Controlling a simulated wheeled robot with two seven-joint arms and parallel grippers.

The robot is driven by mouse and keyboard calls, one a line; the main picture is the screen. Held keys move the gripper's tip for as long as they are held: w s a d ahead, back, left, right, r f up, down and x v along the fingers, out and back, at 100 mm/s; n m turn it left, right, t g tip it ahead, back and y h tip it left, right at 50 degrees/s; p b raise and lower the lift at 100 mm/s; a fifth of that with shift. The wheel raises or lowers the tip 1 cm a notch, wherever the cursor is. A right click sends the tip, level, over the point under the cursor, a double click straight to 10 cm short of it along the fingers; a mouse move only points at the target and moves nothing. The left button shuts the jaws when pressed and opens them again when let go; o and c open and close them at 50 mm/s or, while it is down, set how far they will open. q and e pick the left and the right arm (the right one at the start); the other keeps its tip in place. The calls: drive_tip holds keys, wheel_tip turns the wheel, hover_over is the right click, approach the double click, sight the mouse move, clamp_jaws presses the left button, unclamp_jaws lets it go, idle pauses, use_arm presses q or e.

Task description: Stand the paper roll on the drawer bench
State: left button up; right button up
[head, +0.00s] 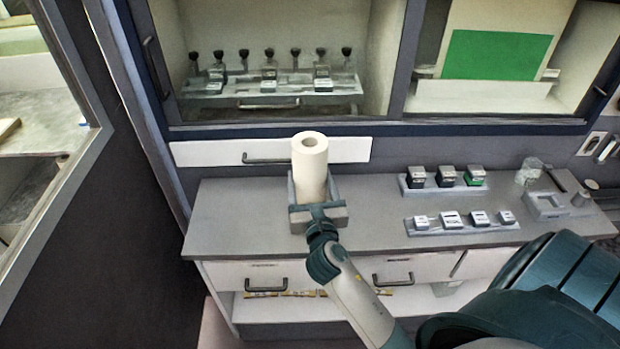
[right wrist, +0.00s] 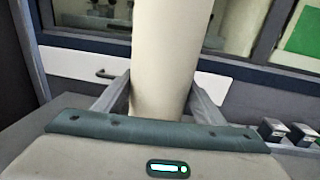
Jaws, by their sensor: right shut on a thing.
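The paper roll (head: 309,165) is a white upright cylinder with a hole in its top, in the middle of the head view. My right gripper (head: 312,190) is shut on it, with one grey finger on each side. The right wrist view shows the roll (right wrist: 165,60) standing up between the fingers (right wrist: 160,95). The drawer bench (head: 235,215) has a grey top and white drawer fronts. The roll appears over its left part. The gripper hides the roll's lower end, so I cannot tell whether it touches the bench top. My left gripper is out of view.
Dark-topped blocks (head: 445,177) and a rack of small labelled pieces (head: 462,221) stand on the bench to the right. A glass jar (head: 529,172) is farther right. A cabinet with bottles (head: 268,75) rises behind. The bench top left of the roll is clear.

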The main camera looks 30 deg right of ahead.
idle(0.3)
drive_tip(key=o, duration=1.7)
drive_tip(key=shift+r, duration=0.1)
drive_tip(key=shift+s+a, duration=0.1)
drive_tip(key=shift+s, duration=0.15)
drive_tip(key=shift+b+v, duration=1.85)
drive_tip(key=shift+v, duration=3.9)
